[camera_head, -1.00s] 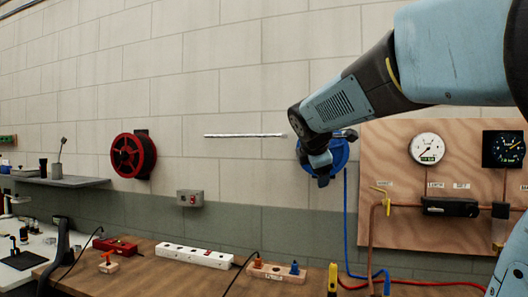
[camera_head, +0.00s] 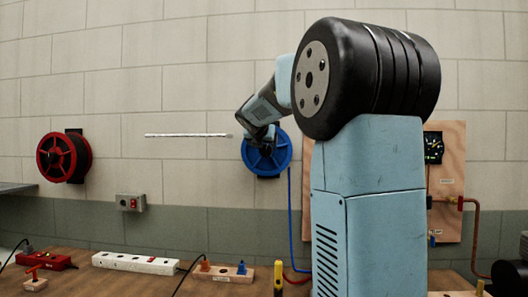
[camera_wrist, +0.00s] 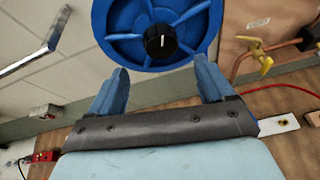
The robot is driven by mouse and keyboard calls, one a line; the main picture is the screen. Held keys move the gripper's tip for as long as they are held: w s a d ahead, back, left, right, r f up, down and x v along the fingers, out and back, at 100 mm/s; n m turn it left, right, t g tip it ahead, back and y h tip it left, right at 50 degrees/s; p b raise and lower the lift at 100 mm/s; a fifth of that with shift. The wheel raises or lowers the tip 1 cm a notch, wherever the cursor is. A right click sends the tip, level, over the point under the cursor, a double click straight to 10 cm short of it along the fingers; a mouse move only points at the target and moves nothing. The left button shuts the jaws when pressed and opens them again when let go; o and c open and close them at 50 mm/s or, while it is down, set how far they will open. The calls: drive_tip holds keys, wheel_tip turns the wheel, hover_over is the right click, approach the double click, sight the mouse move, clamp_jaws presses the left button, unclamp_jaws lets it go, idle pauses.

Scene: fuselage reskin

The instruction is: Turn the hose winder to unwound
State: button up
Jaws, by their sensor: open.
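The blue hose winder (camera_head: 281,158) is a round reel on the wall, with a blue hose (camera_head: 290,215) hanging from it. In the wrist view, the spoked blue winder (camera_wrist: 112,30) fills the top middle. Its black centre knob (camera_wrist: 161,42) carries a white line that stands about upright in that view. My gripper (camera_wrist: 161,70) is open, with its two blue fingers apart and pointing towards the winder, one to each side of the knob's line. The fingers look short of the knob, with nothing held. In the head view, my arm covers part of the winder.
A red reel (camera_head: 82,155) and a grey switch box (camera_head: 130,202) are on the wall to the left. A pale rod (camera_head: 185,135) is left of the winder. Below is a wooden bench with a white power strip (camera_head: 135,263). A yellow valve handle (camera_wrist: 264,63) is at right.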

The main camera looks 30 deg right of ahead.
sight(265, 150)
drive_tip(key=x, duration=0.8)
drive_tip(key=shift+w, duration=0.1)
drive_tip(key=c, duration=1.1)
